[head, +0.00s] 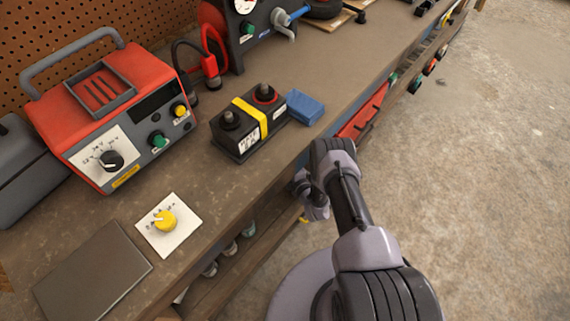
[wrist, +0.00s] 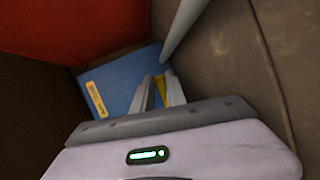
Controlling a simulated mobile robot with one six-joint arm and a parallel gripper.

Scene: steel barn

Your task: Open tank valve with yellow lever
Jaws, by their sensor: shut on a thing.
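In the wrist view, my gripper (wrist: 160,90) is shut on a narrow yellow piece (wrist: 161,84), which looks like the yellow lever. Only a small part of it shows between the two grey fingers. Behind it is a blue surface (wrist: 115,85) with a yellow label. I cannot tell whether this is the tank. In the head view, my arm reaches down at the bench's front edge, and the fingers and whatever they hold are mostly hidden. A small yellow bit (head: 303,219) shows just below the wrist. How far the lever is turned cannot be seen.
On the bench (head: 215,185) stand a red charger (head: 125,65), a black battery (head: 236,138) and a blue block (head: 305,107). Floor at right is clear.

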